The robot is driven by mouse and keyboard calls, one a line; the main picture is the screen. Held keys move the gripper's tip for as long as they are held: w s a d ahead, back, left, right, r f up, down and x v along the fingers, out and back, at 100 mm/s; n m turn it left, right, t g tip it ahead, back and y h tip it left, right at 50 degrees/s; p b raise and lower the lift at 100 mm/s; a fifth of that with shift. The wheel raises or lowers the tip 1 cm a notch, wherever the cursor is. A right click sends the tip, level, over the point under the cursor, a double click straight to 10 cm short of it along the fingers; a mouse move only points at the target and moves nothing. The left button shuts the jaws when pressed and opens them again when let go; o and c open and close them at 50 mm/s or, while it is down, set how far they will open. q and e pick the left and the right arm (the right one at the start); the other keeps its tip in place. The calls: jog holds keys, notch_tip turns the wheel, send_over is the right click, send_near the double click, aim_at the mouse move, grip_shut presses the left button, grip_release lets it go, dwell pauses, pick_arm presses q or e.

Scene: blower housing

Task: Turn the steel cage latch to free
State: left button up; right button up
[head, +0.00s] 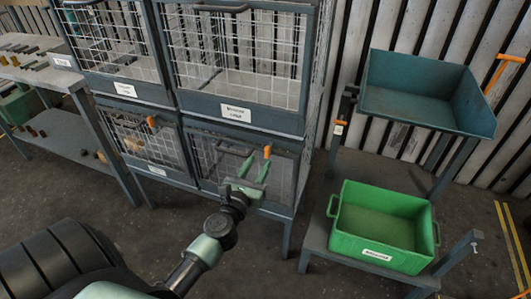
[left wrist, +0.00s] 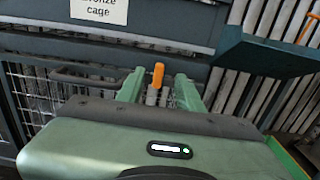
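My left gripper (head: 256,166) is open, with its two green fingers pointing at the front of the lower right cage (head: 205,160). An orange-handled latch (head: 267,152) stands upright on this cage's front, by the fingertips. In the left wrist view the orange handle (left wrist: 157,76) shows between the open fingers (left wrist: 159,88); I cannot tell whether they touch it. A second orange latch (head: 151,122) is on the lower left cage (head: 125,135). Its label is too small to read. I see no readable label on the lower right cage, so I cannot tell which is the steel cage. My right gripper is not in view.
The bronze cage (head: 235,112) is directly above the lower right cage. A green bin (head: 380,225) and a blue-grey tray (head: 420,90) stand on a rack at the right. A workbench (head: 45,75) is at the left. The floor before the cages is open.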

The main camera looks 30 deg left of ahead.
aim_at(267, 150)
pick_arm(q)
jog(key=x, duration=0.6)
jog(key=shift+w+f, duration=0.1)
jog(key=shift+w, duration=0.1)
jog(key=shift+c, duration=0.3)
grip_shut()
